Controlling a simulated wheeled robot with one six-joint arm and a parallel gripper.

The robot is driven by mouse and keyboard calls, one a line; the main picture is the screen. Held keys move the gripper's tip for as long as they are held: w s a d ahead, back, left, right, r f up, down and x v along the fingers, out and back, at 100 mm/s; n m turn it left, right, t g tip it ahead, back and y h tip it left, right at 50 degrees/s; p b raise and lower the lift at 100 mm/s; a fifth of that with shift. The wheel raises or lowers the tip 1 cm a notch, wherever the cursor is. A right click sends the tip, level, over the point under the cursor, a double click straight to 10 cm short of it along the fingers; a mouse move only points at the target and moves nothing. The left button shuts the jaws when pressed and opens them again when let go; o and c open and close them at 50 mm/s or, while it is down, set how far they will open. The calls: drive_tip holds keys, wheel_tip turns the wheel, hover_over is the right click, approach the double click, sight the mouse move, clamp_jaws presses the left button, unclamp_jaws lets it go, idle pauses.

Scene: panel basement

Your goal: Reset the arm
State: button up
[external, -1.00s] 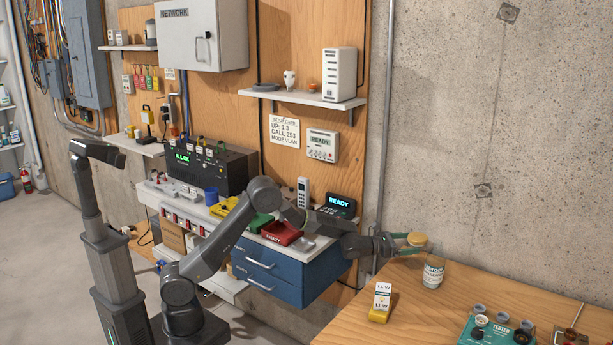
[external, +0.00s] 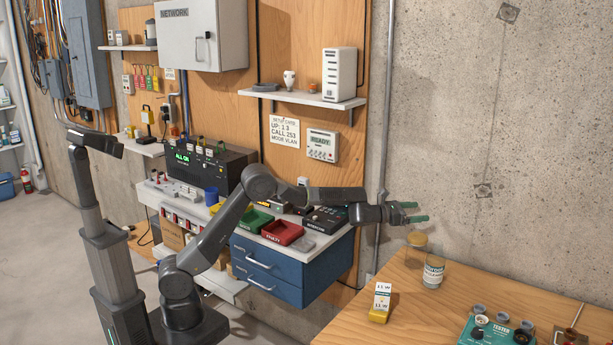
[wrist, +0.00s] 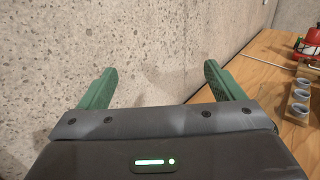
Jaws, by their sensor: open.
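My gripper (external: 416,211) is open and empty, raised in front of the concrete wall above the back of the wooden table in the external view. Its two green fingers are spread, with nothing between them, in the wrist view (wrist: 161,72). My arm reaches out to the right, its forearm roughly level. Below the gripper and apart from it is a tan round lid (external: 417,239); a clear jar seems to be under it. A labelled glass jar (external: 433,273) stands just right of the lid.
The wooden table (external: 400,315) holds a yellow-based card stand (external: 380,303) and a teal tester box (external: 492,333). Behind my forearm is a blue drawer unit (external: 285,268) with a red tray (external: 283,232) on top. The concrete wall (wrist: 60,50) is close to the fingers.

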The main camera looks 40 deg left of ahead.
drive_tip(key=s+a+r+n+t+y+p, duration=0.1)
drive_tip(key=a+r, duration=0.6)
drive_tip(key=a, duration=0.6)
drive_tip(key=s+a+r+n+t+y, duration=0.1)
drive_tip(key=a+r+y, duration=0.1)
drive_tip(key=a+r, duration=0.75)
drive_tip(key=a+r+n+t+y+p, duration=0.15)
drive_tip(key=a+r, duration=0.25)
drive_tip(key=a, duration=1.1)
drive_tip(key=s+a+f+n+y+b, duration=0.1)
drive_tip(key=a+f, duration=0.1)
drive_tip(key=a, duration=0.4)
drive_tip(key=s+a+f+n+t+y+b, duration=0.1)
drive_tip(key=a+y+b, duration=0.1)
drive_tip(key=a, duration=0.5)
drive_tip(key=shift+s+f, duration=0.35)
drive_tip(key=shift+s, duration=0.05)
drive_tip(key=shift+d+n+t+y, duration=0.1)
drive_tip(key=shift+n+t+y, duration=0.15)
